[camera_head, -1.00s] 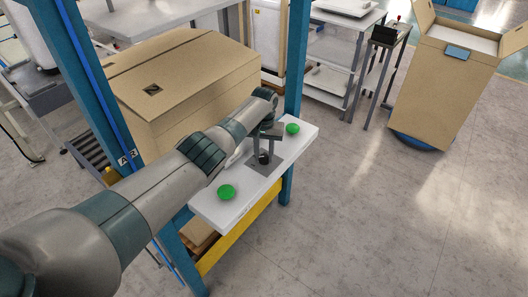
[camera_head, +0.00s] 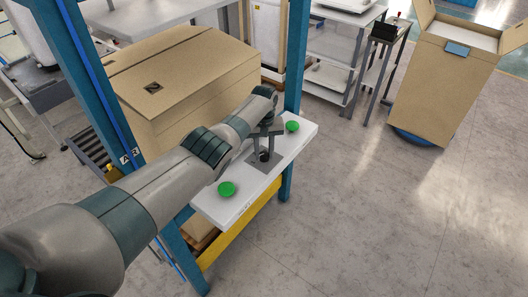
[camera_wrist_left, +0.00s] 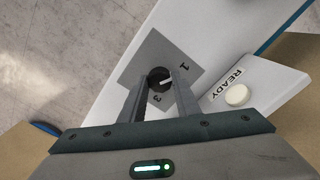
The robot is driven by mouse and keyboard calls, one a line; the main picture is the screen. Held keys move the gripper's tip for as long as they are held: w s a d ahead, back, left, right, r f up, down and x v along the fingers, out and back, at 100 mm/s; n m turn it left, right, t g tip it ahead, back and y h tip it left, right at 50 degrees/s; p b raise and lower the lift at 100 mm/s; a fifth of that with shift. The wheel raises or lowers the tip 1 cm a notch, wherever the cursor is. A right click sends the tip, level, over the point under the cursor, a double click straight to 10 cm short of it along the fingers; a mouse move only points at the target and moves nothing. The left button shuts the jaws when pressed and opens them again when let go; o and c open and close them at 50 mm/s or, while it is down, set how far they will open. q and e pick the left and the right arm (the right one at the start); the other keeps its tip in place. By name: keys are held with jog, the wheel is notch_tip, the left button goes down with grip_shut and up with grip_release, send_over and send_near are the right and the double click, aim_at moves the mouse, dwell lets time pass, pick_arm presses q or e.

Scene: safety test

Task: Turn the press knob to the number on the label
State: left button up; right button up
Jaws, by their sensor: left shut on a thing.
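The black press knob (camera_wrist_left: 153,74) sits on a square grey plate (camera_wrist_left: 150,52) on the white panel; it also shows in the head view (camera_head: 264,156). The numbers 1 (camera_wrist_left: 184,67) and 3 (camera_wrist_left: 158,99) show on the plate; any number behind the right finger is hidden. My left gripper (camera_wrist_left: 159,81) is shut on the knob, one finger on each side; it also shows in the head view (camera_head: 264,148). My right gripper is out of view. I cannot make out a label giving the number.
Two green buttons, one nearer (camera_head: 227,189) and one farther (camera_head: 292,126), flank the plate on the white panel (camera_head: 238,209). A READY label (camera_wrist_left: 226,84) lies beside a cream button (camera_wrist_left: 237,95). Blue posts (camera_head: 299,50) and a large cardboard box (camera_head: 205,85) stand close by.

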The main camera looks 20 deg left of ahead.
aim_at(264, 154)
pick_arm(q)
jog(key=o, duration=1)
jog(key=shift+w+r, duration=0.15)
jog(key=shift+o, duration=0.2)
jog(key=shift+r, duration=0.8)
notch_tip(264, 154, up, 16)
jog(key=b, duration=0.3)
jog(key=shift+f, duration=0.15)
jog(key=shift+f, duration=0.1)
